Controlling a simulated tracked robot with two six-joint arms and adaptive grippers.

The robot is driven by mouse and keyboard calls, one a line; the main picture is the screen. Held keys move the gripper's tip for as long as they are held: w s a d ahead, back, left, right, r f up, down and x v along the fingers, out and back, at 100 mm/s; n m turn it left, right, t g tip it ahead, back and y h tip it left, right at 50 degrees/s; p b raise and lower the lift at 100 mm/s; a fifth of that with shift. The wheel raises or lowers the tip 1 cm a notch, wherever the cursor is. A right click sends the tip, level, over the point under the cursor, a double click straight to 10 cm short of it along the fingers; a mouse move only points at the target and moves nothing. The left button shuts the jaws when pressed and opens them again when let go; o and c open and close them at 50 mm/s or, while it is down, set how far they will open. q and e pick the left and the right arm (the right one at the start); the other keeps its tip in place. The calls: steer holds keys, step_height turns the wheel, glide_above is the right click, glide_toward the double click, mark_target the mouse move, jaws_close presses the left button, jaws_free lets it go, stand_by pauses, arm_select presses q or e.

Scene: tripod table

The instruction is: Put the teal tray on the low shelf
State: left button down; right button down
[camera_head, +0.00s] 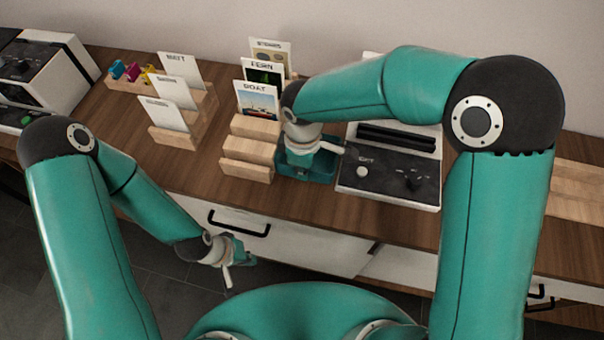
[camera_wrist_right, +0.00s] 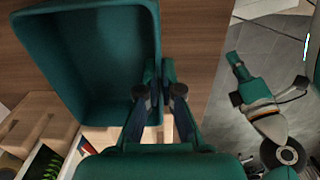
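The teal tray (camera_head: 318,172) is on or just above the wooden counter, between the wooden card holders and a black-topped device. My right gripper (camera_head: 303,150) is over it from above and partly hides it. In the right wrist view the tray (camera_wrist_right: 85,60) appears large and empty, and my right gripper's fingers (camera_wrist_right: 158,85) close in on both sides of its near wall. My left gripper (camera_head: 238,262) hangs empty in front of the white drawers; its finger opening is unclear. A pale wooden surface (camera_head: 575,190) at the right may be the low shelf; my right arm partly hides it.
Card holders (camera_head: 248,147) with cards stand left of the tray. The black-topped device (camera_head: 390,180) is close on its right. A white and black machine (camera_head: 45,70) is at the far left. Drawer handles (camera_head: 240,224) protrude along the counter front.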

steer(key=shift+f, duration=1.5)
steer(key=c, duration=1.8)
jaws_free()
steer(key=shift+f, duration=0.15)
steer(key=o, duration=0.5)
steer(key=shift+r, duration=0.2)
